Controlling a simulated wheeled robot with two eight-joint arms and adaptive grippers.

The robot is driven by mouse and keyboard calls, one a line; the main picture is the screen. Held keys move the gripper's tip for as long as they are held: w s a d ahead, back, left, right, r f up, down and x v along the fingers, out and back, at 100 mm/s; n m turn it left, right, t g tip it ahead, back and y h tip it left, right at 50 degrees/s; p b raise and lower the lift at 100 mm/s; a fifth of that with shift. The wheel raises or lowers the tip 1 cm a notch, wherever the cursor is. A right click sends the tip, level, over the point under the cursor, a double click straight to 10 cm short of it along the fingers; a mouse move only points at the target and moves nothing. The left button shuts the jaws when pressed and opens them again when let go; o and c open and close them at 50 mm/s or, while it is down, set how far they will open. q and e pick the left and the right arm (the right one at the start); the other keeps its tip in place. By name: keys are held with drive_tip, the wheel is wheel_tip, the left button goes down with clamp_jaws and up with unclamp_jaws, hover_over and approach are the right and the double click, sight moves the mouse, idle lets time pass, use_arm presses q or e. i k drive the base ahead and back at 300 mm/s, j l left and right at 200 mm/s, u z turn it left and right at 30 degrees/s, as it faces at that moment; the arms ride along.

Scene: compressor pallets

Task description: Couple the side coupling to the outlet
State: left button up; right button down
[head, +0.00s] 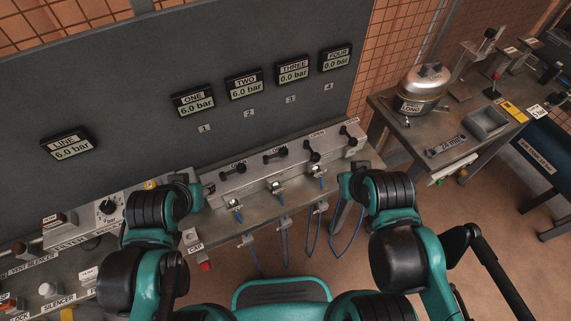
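A grey manifold block (285,160) stands on the bench, with several black-handled valves on top. Small metal fittings (277,187) sit along its front side, and blue hoses (285,235) hang below the bench edge. I cannot tell which fitting is the side coupling or which is the outlet. My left gripper (207,190) is beside the manifold's left end, mostly hidden by my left arm; its fingers are not clear. My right arm reaches to the manifold's right end and hides its gripper.
Wall gauges read 6.0 bar for LINE (70,144), ONE (194,100) and TWO (244,84), and 0.0 for THREE (293,71) and FOUR (336,58). A regulator box (108,208) stands left. A side table (400,120) holds a metal compressor (422,88) and grey tray (487,122).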

sight(316, 172)
drive_tip(key=k+l+z, duration=0.15)
drive_tip(key=k+l, duration=0.15)
drive_tip(key=k+l+z, duration=0.15)
drive_tip(key=k+l, duration=0.15)
drive_tip(key=l, duration=0.15)
drive_tip(key=k+l+z, duration=0.15)
drive_tip(key=l, duration=0.25)
drive_tip(key=k, duration=0.1)
